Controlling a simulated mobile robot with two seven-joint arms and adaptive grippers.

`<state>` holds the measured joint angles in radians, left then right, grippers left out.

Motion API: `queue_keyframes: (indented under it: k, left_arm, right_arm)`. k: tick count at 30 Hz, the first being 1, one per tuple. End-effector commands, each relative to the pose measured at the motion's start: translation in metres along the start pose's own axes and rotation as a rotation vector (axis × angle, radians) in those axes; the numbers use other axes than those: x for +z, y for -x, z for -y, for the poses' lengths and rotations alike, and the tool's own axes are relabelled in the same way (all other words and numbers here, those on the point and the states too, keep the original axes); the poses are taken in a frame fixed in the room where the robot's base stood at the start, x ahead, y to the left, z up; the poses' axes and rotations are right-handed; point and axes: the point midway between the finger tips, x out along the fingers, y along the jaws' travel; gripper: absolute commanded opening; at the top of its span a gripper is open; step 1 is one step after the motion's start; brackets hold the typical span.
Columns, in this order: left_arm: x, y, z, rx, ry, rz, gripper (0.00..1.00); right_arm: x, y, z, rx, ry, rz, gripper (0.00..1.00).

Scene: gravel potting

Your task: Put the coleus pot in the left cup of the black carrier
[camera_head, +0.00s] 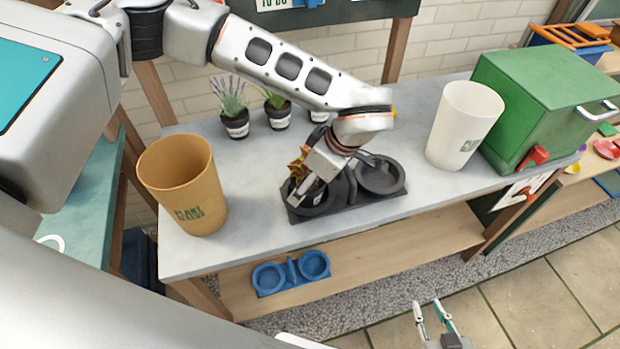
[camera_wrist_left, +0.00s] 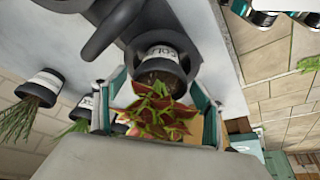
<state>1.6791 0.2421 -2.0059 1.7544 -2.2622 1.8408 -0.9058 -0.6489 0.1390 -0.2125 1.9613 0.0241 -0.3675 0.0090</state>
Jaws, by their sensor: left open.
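The black carrier (camera_head: 380,180) stands on the grey bench top with two round cups. The coleus pot, with red and green leaves (camera_head: 297,167), is in the left cup, mostly hidden by my left gripper (camera_head: 312,190). In the left wrist view, the coleus pot (camera_wrist_left: 161,64) has a white label, and a black ring of the carrier (camera_wrist_left: 128,42) surrounds its base. My left gripper (camera_wrist_left: 160,110) is open, its fingers on either side of the coleus leaves (camera_wrist_left: 155,108). The right cup is empty. My right gripper (camera_head: 430,310) is open and empty, low over the floor.
A tan pot (camera_head: 183,185) stands left and a white pot (camera_head: 464,125) right, beside a green box (camera_head: 540,95). Lavender (camera_head: 234,115) and other small pots stand behind. A blue carrier (camera_head: 291,273) lies on the shelf below. The front bench top is clear.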

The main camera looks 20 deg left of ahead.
Motion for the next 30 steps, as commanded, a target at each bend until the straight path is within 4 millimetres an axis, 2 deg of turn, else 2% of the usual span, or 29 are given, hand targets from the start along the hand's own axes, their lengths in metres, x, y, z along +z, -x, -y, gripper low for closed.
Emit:
queue_keyframes:
  k: [4,8,21,24,30]
  left_arm:
    - [-0.001,0.002,0.000,0.000,0.000,0.000,0.71]
    - [-0.001,0.012,-0.001,0.003,-0.001,0.000,0.71]
    - [-0.001,0.097,-0.001,0.003,0.000,-0.001,0.71]
    - [-0.001,0.110,-0.001,0.002,0.000,0.000,0.71]
    - [-0.001,0.122,0.000,0.000,0.000,0.000,0.71]
  right_arm:
    - [-0.001,0.001,0.000,0.000,0.000,-0.001,0.26]
    - [-0.002,0.001,0.000,0.000,0.000,-0.001,0.26]
    - [0.004,-0.002,0.001,0.000,0.000,0.001,0.26]
    - [0.004,-0.002,0.001,0.000,0.000,0.001,0.26]
    - [0.004,-0.003,0.001,0.000,0.000,0.001,0.26]
